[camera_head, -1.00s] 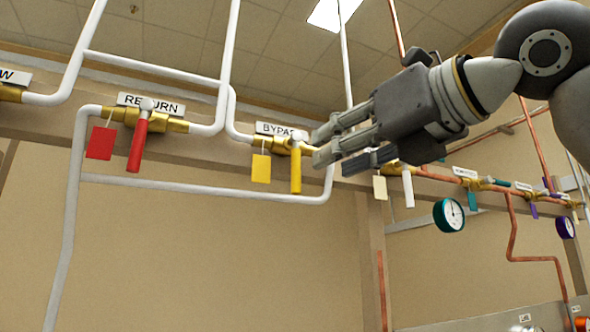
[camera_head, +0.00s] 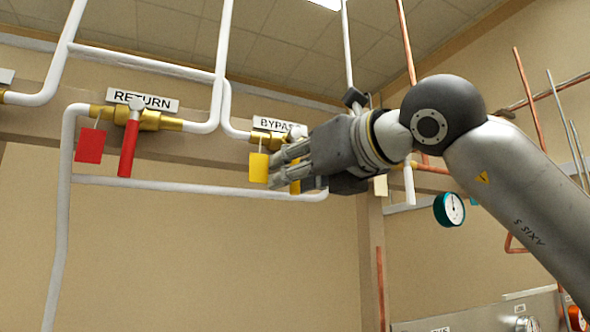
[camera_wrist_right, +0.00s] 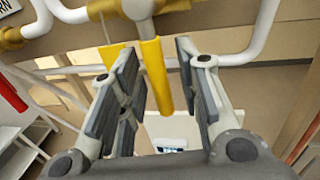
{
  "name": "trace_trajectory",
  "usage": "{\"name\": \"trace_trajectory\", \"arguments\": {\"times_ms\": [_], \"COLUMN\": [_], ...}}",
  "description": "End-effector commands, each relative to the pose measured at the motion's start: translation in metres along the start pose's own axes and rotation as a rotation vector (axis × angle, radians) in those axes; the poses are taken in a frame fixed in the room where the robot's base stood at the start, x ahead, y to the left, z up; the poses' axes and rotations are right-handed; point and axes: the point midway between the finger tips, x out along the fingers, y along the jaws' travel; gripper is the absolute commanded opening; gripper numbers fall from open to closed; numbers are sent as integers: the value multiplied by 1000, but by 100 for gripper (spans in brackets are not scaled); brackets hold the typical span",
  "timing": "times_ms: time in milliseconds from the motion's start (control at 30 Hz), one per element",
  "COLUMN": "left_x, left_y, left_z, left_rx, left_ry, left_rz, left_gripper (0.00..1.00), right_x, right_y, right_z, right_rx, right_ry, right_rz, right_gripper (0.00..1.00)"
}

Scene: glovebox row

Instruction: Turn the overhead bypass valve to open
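The bypass valve (camera_head: 258,137) is a brass body on the white pipe under a "BYPASS" label (camera_head: 274,124). Its yellow handle (camera_wrist_right: 155,75) hangs down from a pale hub, across the line of the pipe. My right gripper (camera_head: 277,170) is at the valve and hides much of the handle in the head view. In the right wrist view my right gripper (camera_wrist_right: 160,62) is open, with the handle between its two fingers. A gap shows on the right side of the handle; the left finger is closer to it. My left gripper is not in view.
A yellow tag (camera_head: 259,168) hangs just left of the handle. The return valve (camera_head: 150,119), with a red handle (camera_head: 128,148) and red tag (camera_head: 89,145), is further left. A white pipe (camera_head: 200,187) runs below. A teal gauge (camera_head: 449,209) hangs at right.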

Motion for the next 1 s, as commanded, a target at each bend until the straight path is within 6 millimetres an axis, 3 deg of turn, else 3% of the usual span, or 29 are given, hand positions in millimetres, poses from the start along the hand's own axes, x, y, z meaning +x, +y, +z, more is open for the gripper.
{"name": "trace_trajectory", "arguments": {"times_ms": [33,200,667,1000], "left_x": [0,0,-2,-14], "left_y": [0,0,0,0], "left_z": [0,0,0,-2], "left_rx": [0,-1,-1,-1], "left_ry": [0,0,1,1], "left_rz": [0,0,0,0], "left_gripper": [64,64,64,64], "right_x": [0,0,-1,-3], "right_y": [0,0,-1,-12], "right_z": [0,0,1,5], "right_rx": [0,0,-20,-201], "right_ry": [0,0,4,39], "right_rz": [0,0,0,0], "right_gripper": [22,0,0,0]}}
